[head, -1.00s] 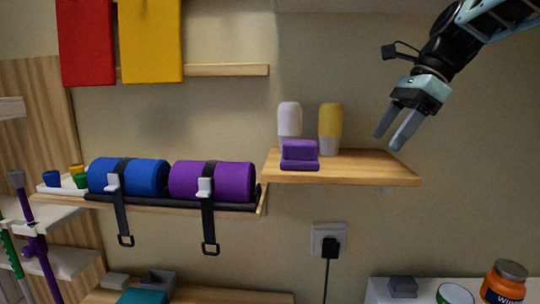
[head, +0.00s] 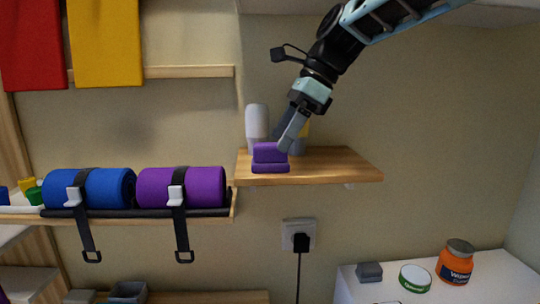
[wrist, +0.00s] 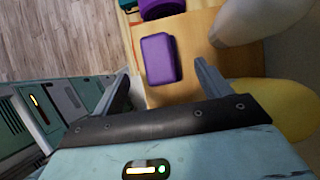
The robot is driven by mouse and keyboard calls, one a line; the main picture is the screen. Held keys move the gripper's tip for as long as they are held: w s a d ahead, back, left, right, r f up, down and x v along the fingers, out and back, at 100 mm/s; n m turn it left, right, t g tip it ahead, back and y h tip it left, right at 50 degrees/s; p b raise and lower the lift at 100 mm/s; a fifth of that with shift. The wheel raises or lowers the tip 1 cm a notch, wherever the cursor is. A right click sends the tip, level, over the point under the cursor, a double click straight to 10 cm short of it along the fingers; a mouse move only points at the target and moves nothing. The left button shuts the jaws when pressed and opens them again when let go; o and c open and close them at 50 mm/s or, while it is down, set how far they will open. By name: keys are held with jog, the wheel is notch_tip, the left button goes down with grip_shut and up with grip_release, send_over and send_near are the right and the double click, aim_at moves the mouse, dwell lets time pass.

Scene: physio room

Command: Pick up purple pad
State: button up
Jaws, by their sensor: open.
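The purple pad (head: 270,152) sits on the small wooden shelf (head: 345,168), near its left front edge. In the head view it shows as an upper block over a wider lower one. In the wrist view the pad (wrist: 160,59) lies ahead of the fingers, roughly between their tips. My gripper (head: 284,145) is open and empty, pointing down and left, with its fingertips close to the pad's right side. I cannot tell whether they touch it. My gripper also shows in the wrist view (wrist: 163,76).
A white bottle (head: 257,120) stands behind the pad. A yellow bottle (wrist: 285,105) stands beside it, mostly hidden by my gripper in the head view. A purple roll (head: 205,187) and a blue roll (head: 105,188) lie on the left shelf. The small shelf's right part is clear.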

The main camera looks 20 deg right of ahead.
aim_at(271, 144)
jog(key=a+f, duration=0.1)
jog(key=w+a+f, duration=0.1)
jog(key=a+f, duration=0.1)
jog(key=shift+f+p, duration=0.1)
jog(key=shift+p, duration=0.2)
jog(key=shift+a+f, duration=0.35)
jog(key=shift+f, duration=0.2)
jog(key=c, duration=1.1)
